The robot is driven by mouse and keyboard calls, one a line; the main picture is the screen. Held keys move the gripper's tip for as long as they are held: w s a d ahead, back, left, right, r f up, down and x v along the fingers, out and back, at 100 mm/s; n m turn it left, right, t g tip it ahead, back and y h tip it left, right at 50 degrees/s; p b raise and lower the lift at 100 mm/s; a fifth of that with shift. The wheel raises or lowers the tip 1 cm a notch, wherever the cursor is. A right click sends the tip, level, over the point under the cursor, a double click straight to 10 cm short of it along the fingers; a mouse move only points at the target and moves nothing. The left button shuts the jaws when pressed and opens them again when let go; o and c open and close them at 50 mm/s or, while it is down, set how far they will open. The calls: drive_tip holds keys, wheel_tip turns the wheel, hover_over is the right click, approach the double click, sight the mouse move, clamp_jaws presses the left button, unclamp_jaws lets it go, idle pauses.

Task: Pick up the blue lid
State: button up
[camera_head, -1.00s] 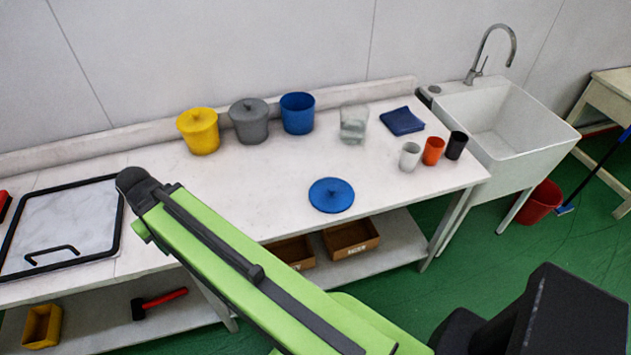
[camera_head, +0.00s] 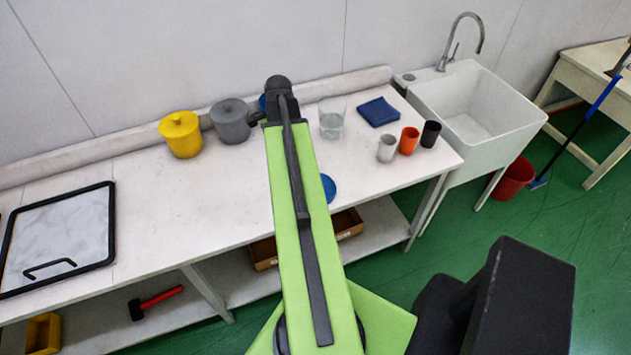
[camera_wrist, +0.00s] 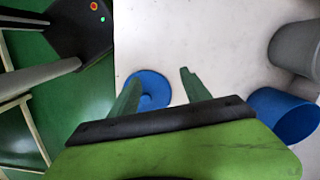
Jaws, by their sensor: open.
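The blue lid (camera_head: 328,187) lies flat on the white bench, partly hidden behind my green arm in the head view. In the wrist view the round blue lid (camera_wrist: 152,89) with its small knob lies beyond my fingers, partly covered by the left one. My gripper (camera_wrist: 160,90) is open and empty, its two green fingers spread apart, with the lid apart from them. In the head view my arm hides the gripper. The blue pot (camera_wrist: 284,116) stands without a lid to the right in the wrist view; only a sliver of it (camera_head: 262,102) shows in the head view.
A clear container (camera_head: 331,119), a blue cloth (camera_head: 378,112) and grey, orange and black cups (camera_head: 409,141) stand to the right, before the sink (camera_head: 475,110). The bench's front middle is clear.

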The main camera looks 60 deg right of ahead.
drive_tip(key=s+d+r+m+p, duration=0.1)
drive_tip(key=s+d+r+m, duration=0.1)
drive_tip(key=s+d+m, duration=0.6)
drive_tip(key=f+b, duration=0.4)
drive_tip(key=f+n+b, duration=0.1)
drive_tip(key=f+b, duration=0.3)
drive_tip(key=s+f+n+b, duration=0.1)
drive_tip(key=f+b, duration=0.3)
drive_tip(key=shift+d+f, duration=0.15)
drive_tip(key=shift+d, duration=0.1)
drive_tip(key=f+b, duration=0.2)
drive_tip(key=a+f+b, duration=0.1)
drive_tip(key=f+b, duration=0.2)
drive_tip(key=shift+s+f, duration=0.1)
drive_tip(key=shift+f, duration=0.05)
drive_tip(key=shift+r, duration=0.2)
drive_tip(key=shift+c, duration=0.5)
clamp_jaws()
